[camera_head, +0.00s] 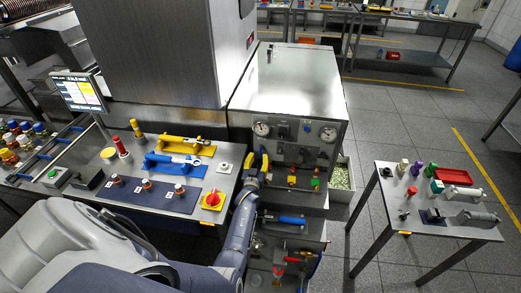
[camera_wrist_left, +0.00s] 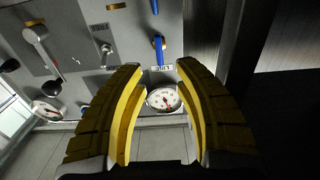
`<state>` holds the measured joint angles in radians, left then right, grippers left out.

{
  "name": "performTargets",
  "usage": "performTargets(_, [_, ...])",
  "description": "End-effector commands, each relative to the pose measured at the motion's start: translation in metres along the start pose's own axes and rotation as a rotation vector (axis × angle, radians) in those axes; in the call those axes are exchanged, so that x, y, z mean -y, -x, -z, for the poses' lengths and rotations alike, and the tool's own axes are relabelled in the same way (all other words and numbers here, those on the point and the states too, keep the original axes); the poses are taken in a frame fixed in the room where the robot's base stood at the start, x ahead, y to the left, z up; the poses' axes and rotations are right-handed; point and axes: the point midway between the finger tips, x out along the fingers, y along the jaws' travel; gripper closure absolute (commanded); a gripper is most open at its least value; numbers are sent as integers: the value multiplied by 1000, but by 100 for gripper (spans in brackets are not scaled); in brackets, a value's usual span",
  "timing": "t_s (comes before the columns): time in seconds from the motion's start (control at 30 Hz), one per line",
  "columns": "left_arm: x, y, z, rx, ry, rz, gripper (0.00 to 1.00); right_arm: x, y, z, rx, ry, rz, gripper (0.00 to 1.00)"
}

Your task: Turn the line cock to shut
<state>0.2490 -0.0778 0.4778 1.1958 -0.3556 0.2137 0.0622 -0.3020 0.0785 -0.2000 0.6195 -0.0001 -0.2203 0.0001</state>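My left gripper (camera_head: 258,164) is at the left side of the front panel (camera_head: 295,155) of the steel cabinet. In the left wrist view its yellow fingers (camera_wrist_left: 160,66) are spread apart with nothing between them. A blue lever (camera_wrist_left: 159,46) on the panel lies just beyond the fingertips, apart from them, with a small label beside it. I cannot tell for sure whether this lever is the line cock. A round white gauge (camera_wrist_left: 163,98) shows between the fingers. The head view does not show the lever clearly behind my gripper. My right gripper is not in view.
A grey lever (camera_wrist_left: 37,33) and dark knobs are elsewhere on the panel. A blue-handled tool (camera_head: 292,220) is below the panel. A bench with a red knob (camera_head: 213,198) stands left.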

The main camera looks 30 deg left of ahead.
Motion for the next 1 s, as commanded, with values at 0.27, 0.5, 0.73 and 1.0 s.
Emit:
performTargets(0.27, [0, -42, 1, 0, 2, 0, 69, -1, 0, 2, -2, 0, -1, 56])
performTargets(0.5, [0, -60, 0, 0, -1, 0, 69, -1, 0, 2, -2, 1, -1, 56])
performTargets(0.73, [0, -67, 0, 1, 0, 0, 69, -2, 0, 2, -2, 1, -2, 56])
performTargets(1.0, [0, -67, 0, 0, 0, 0, 69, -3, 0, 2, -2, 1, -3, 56])
